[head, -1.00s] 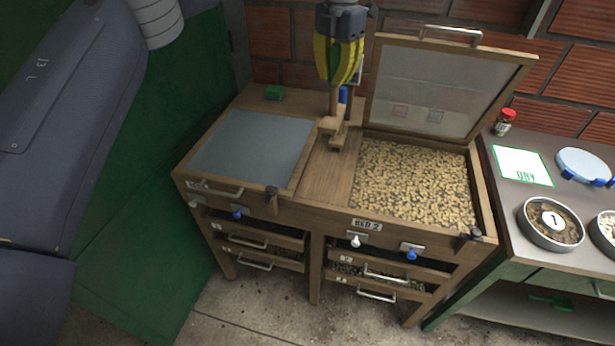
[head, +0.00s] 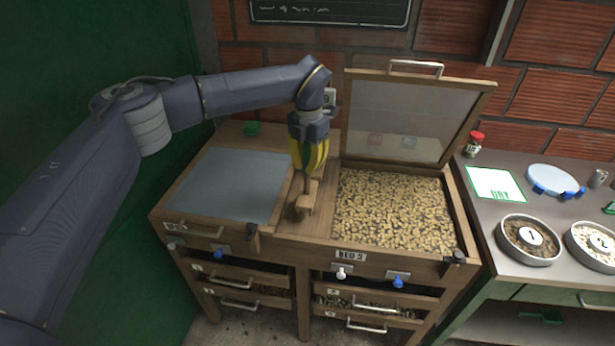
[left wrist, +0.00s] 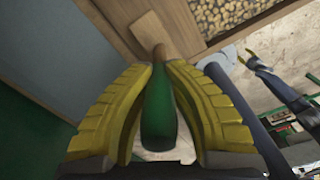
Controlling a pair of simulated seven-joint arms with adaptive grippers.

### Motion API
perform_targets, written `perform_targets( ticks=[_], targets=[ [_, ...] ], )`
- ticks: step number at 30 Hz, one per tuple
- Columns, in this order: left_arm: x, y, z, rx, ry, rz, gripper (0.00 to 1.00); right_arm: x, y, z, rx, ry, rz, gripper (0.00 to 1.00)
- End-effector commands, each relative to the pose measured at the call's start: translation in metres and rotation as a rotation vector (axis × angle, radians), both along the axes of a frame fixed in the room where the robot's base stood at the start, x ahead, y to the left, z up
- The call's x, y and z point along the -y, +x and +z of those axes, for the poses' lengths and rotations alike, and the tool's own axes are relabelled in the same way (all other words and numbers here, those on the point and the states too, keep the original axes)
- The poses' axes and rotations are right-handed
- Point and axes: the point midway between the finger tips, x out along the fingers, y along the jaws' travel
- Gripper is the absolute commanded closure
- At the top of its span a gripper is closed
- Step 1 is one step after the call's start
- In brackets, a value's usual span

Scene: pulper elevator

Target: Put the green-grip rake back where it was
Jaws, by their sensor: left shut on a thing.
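My left gripper (head: 308,165) is shut on the green grip (left wrist: 158,115) of the rake, as the left wrist view shows. The wooden shaft and head of the rake (head: 304,203) point down over the wooden strip between the two bed tops. I cannot tell whether the head touches the wood.
The left bed lid (head: 230,185) is closed. The right bed's lid (head: 400,120) stands open over pale beans (head: 392,212). A green block (head: 251,129) sits at the back left. The right table holds a card (head: 495,185), a jar (head: 473,144) and round dishes (head: 530,238).

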Motion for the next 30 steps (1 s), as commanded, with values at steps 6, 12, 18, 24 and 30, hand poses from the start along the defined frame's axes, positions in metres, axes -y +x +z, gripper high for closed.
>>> perform_targets(
  ticks=[6,12,18,24,30],
  targets=[
    [0.0,0.0,-0.008,0.0,0.0,0.0,1.0,0.0,0.001,0.0,0.001,0.0,0.0,0.56],
    [0.0,0.0,-0.032,-0.001,-0.001,-0.001,1.0,0.0,0.001,0.0,0.001,0.0,-0.001,0.56],
    [0.0,0.0,-0.044,0.002,-0.001,-0.001,1.0,0.0,0.002,0.0,0.002,0.0,-0.001,0.56],
    [0.0,0.0,-0.044,0.002,-0.001,-0.001,1.0,0.0,0.002,0.0,0.003,0.0,-0.001,0.56],
    [0.0,0.0,-0.047,0.001,0.0,0.0,0.8,0.0,0.002,0.0,0.003,0.0,-0.001,0.56]
  ],
)
